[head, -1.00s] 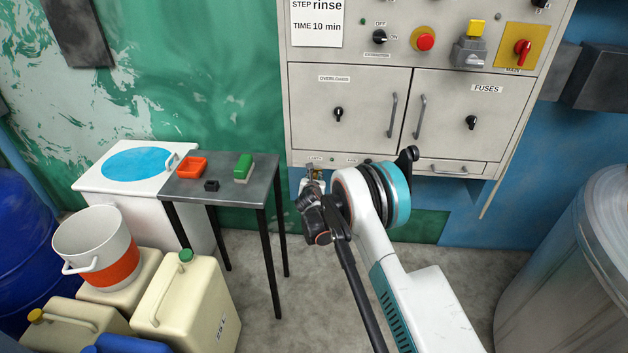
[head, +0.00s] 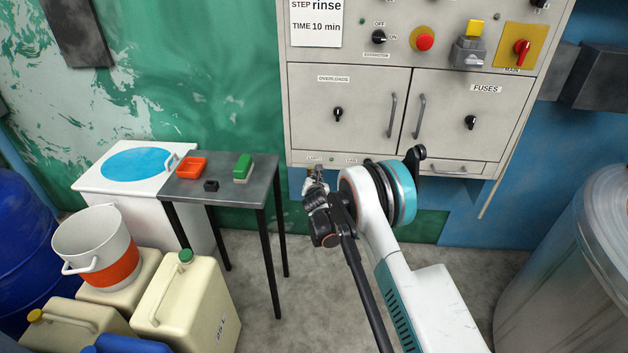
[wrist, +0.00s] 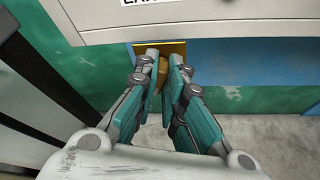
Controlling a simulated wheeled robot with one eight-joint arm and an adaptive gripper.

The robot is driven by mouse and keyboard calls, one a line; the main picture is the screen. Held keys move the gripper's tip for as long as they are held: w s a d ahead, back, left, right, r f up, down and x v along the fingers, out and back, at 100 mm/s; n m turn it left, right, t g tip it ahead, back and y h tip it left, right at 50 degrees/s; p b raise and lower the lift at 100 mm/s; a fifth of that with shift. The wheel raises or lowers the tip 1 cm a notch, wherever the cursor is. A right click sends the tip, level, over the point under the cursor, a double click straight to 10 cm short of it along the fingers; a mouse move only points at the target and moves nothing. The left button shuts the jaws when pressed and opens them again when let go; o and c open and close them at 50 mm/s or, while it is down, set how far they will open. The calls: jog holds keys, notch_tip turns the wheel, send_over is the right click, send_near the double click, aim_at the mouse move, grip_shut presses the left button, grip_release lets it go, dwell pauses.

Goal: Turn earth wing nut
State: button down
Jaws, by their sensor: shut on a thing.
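The earth wing nut (wrist: 162,73) is a small brass-coloured piece in the wrist view, mostly hidden between my fingers. It sits in front of a yellow metal plate (wrist: 180,47) under the lower edge of the grey cabinet. My gripper (wrist: 162,70) is shut on the wing nut, one finger on each side. In the head view my gripper (head: 316,178) is at the cabinet's bottom left edge, beneath the partly readable small labels. The wing nut itself is too small and covered to make out there.
The grey cabinet (head: 360,130) with switches and door handles is above my gripper. A small metal table (head: 225,190) with a red tray (head: 192,167) and a green-topped block (head: 243,167) stands to the left. A large metal drum (head: 570,270) is at right. Floor between is clear.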

jog(key=c, duration=1.7)
grip_release()
jog(key=shift+w, duration=0.1)
jog(key=v, duration=1.2)
jog(key=shift+d, duration=0.1)
